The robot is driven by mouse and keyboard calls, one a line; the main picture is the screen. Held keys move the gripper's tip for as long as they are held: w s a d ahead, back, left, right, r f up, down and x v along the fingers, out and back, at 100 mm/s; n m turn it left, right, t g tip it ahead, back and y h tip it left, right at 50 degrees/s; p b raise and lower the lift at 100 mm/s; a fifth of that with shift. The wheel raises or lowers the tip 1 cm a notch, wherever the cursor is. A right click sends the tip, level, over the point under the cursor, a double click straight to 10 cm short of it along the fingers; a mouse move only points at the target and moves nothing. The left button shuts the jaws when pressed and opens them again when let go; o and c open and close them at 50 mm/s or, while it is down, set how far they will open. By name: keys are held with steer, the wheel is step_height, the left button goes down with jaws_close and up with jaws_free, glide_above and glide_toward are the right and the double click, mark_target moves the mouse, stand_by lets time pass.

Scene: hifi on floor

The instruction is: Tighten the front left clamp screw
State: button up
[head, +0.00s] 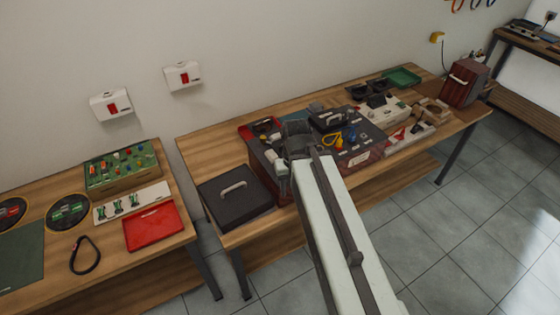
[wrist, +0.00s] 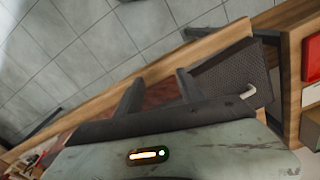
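A dark box with reddish, see-through-looking sides (head: 366,158) stands on the middle table and carries several small parts on top. No clamp screw can be made out; the front left part of the box is largely covered by my arm in the head view. My gripper (head: 298,138) is over the left part of this box; its height above the box is unclear. In the wrist view my gripper (wrist: 160,78) has its two fingers well apart, with nothing seen between them but a dark reddish surface behind.
A black slab with a pale handle (head: 236,200) lies left of the box and also shows in the wrist view (wrist: 228,78). A red tray (head: 153,226) and green board (head: 122,165) are on the left table. A dark red case (head: 466,84) stands at the right end.

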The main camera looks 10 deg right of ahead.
steer(key=w+r+n+p, duration=0.2)
steer(key=w+n, duration=0.1)
steer(key=w, duration=0.1)
steer(key=w+r+n+p, duration=0.2)
steer(key=w+n, duration=0.2)
steer(key=w, duration=0.1)
steer(key=w+r+n+p, duration=0.2)
steer(key=w+n, duration=0.1)
steer(key=w, duration=0.2)
steer(key=shift+w+r, duration=0.1)
steer(key=shift+r, duration=0.15)
steer(key=shift+w+n, duration=0.15)
steer(key=shift+n, duration=0.25)
step_height(320, 180, down, 8)
steer(key=b, duration=0.8)
steer(key=shift+f, duration=0.1)
jaws_close()
